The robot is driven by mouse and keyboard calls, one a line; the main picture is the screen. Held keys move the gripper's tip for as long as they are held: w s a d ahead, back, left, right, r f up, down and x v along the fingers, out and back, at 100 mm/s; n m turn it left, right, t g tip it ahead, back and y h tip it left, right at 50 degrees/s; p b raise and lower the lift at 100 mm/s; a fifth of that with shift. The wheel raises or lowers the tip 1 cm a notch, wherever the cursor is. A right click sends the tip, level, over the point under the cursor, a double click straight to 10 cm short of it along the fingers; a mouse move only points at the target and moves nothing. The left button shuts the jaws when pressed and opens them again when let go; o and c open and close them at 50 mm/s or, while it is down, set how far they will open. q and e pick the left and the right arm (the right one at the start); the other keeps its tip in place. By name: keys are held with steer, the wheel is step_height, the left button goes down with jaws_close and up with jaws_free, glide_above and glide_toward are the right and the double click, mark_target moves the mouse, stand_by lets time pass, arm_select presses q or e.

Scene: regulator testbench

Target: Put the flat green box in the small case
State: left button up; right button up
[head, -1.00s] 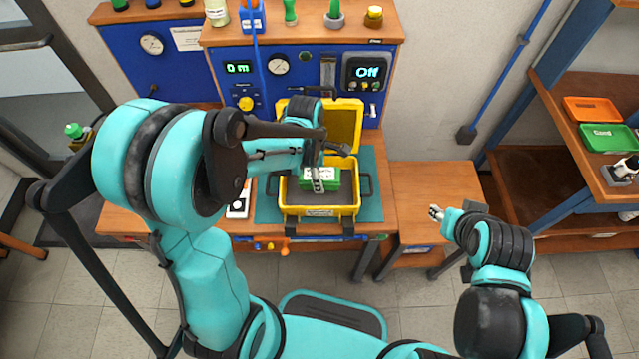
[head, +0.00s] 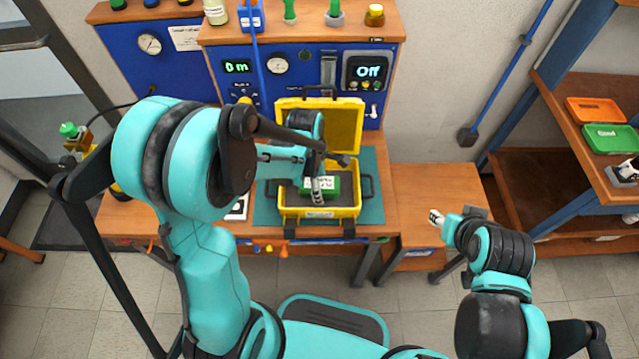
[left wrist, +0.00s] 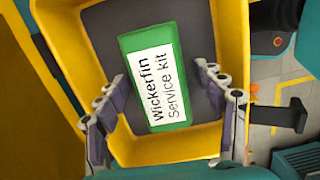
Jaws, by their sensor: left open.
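The flat green box (left wrist: 128,48) has a white label reading "Wickerfin Service kit". It is inside the open yellow case (left wrist: 228,35), over its dark floor, turned slightly relative to the walls. In the head view the green box (head: 333,187) shows partly behind my left gripper (head: 318,189), within the yellow case (head: 345,212). In the left wrist view my left gripper (left wrist: 162,76) is open, one finger on each side of the box, with gaps visible. My right gripper (head: 435,217) is away to the right, over the side table; its jaws are too small to judge.
The case stands on a green mat (head: 265,208) on the workbench, its lid (head: 348,120) raised at the back. The blue regulator panel (head: 300,90) rises behind. The wooden side table (head: 425,180) is clear. Orange and green trays (head: 608,138) sit on the right shelf.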

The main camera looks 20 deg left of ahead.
arm_select(q)
steer(key=shift+r, duration=0.1)
steer(key=shift+r+p, duration=0.3)
steer(key=shift+r, duration=0.05)
step_height(320, 180, up, 11)
steer(key=a+p, duration=0.1)
steer(key=p, duration=0.3)
steer(key=s+a+r+m+t, duration=0.2)
steer(key=s+r+m+t, duration=0.1)
steer(key=m, duration=0.7)
steer(key=s+a+r+m+t+y, duration=0.1)
steer(key=s+r+m+t, duration=0.3)
steer(key=s+m, duration=0.3)
steer(key=r+m, duration=0.1)
steer(key=m, duration=0.2)
steer(key=shift+s+a, duration=0.15)
steer(key=shift+a, duration=0.2)
steer(key=shift+f+b, duration=0.45)
steer(key=shift+b, duration=0.1)
